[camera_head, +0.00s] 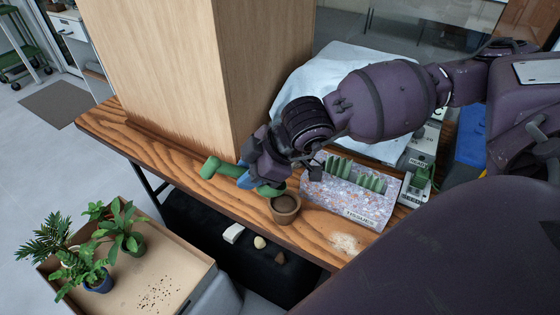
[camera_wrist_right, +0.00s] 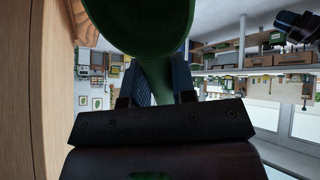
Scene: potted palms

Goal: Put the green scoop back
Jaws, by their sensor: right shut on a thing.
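The green scoop (camera_head: 211,167) is in my right gripper (camera_head: 246,180), above the front edge of the wooden table, just left of a brown pot (camera_head: 285,209) with dark soil in it. In the right wrist view the green scoop (camera_wrist_right: 150,22) has its round bowl at the top, and its narrower part runs between the two blue fingers of my right gripper (camera_wrist_right: 158,84), which are shut on it. My left gripper is not in view.
A large wooden block (camera_head: 190,65) stands at the table's left. A speckled holder (camera_head: 340,200) with green pieces stands right of the pot. Crumbs (camera_head: 345,243) lie near the front edge. A tray (camera_head: 185,285) with potted plants is lower left.

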